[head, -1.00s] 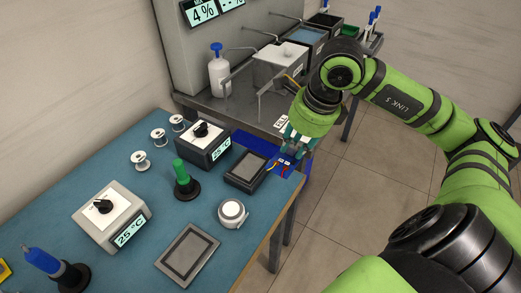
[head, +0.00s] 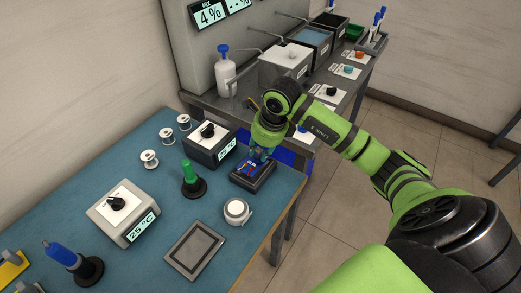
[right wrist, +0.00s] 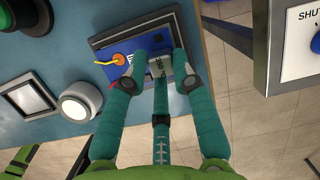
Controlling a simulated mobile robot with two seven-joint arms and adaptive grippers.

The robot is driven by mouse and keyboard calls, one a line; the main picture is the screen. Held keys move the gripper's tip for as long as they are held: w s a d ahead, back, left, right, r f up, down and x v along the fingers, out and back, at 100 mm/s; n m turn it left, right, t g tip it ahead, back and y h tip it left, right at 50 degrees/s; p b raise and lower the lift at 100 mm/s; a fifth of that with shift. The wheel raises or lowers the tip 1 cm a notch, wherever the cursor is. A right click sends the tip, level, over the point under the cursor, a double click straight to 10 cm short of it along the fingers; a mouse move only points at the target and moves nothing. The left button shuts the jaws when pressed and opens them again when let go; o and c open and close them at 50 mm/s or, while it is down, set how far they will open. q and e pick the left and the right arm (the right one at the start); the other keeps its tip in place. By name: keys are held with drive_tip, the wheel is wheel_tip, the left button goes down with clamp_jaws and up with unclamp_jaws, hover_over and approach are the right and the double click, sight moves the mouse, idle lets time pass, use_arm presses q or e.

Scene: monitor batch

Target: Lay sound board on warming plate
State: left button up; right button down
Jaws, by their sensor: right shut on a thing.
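The blue board (head: 249,170), with a yellow and red wire on it, is held in my right gripper (head: 259,158). It is over the rear dark-rimmed warming plate (head: 262,182). I cannot tell whether the board touches the plate. A second, bare warming plate (head: 194,251) lies at the table's front. My left gripper is not in view.
Two control boxes, rear (head: 209,146) and front (head: 122,214), stand on the blue table (head: 140,185). A green-handled tool (head: 190,176) and a round white-topped object (head: 237,211) stand near the plates. A grey bench (head: 225,100) with tanks is behind.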

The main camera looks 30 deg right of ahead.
drive_tip(key=shift+f, duration=0.7)
drive_tip(key=c, duration=1)
unclamp_jaws()
drive_tip(key=shift+r, duration=0.1)
drive_tip(key=v, duration=1.1)
drive_tip(key=shift+r+b, duration=0.4)
drive_tip(key=shift+b, duration=0.05)
drive_tip(key=shift+s+d, duration=0.1)
drive_tip(key=shift+s, duration=0.05)
